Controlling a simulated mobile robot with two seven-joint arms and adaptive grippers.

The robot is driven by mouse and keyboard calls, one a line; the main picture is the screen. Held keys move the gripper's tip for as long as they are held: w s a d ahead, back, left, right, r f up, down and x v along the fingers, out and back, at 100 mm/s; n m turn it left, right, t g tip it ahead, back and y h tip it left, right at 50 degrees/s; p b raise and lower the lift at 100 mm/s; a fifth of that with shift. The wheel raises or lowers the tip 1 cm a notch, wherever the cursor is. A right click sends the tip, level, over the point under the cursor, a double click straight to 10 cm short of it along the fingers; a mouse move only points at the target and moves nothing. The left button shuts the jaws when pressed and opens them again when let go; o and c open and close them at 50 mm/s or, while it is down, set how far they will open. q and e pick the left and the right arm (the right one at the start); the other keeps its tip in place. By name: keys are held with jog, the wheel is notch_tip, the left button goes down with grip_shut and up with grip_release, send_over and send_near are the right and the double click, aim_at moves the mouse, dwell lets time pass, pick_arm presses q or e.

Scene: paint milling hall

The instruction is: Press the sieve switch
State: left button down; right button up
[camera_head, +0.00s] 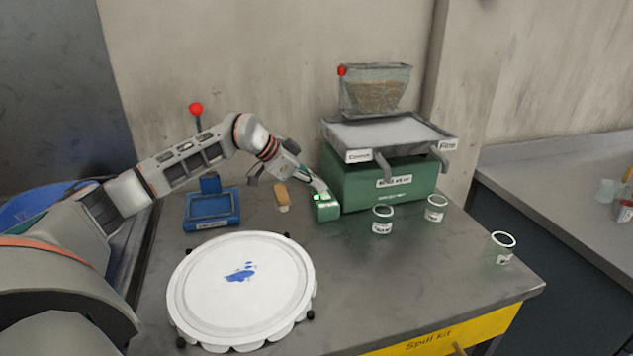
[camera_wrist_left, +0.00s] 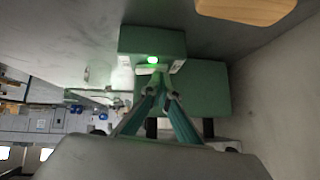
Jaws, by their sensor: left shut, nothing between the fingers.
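The sieve switch (camera_head: 327,210) is a small green box on the table, against the front left corner of the green sieve machine (camera_head: 375,187). A green light glows on it. In the left wrist view the switch box (camera_wrist_left: 140,42) is straight ahead with its green light lit. My left gripper (camera_head: 324,190) is shut and empty, with its fingertips right at the switch's top near the light. In the left wrist view the fingertips (camera_wrist_left: 159,76) meet just short of the light; I cannot tell whether they touch. My right gripper is not in view.
A glass hopper (camera_head: 376,92) stands above the sieve tray (camera_head: 385,132). Several glass jars, such as one (camera_head: 382,221), stand in front and right. A wooden-handled brush (camera_head: 281,195), a blue tray (camera_head: 211,222) and a large white round lid (camera_head: 240,305) are to the left.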

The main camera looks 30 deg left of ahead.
pick_arm(q)
jog(key=shift+s+d+r+p, duration=0.15)
jog(key=shift+s+d+p, duration=0.25)
jog(key=shift+p, duration=0.15)
jog(key=shift+s+d, duration=0.15)
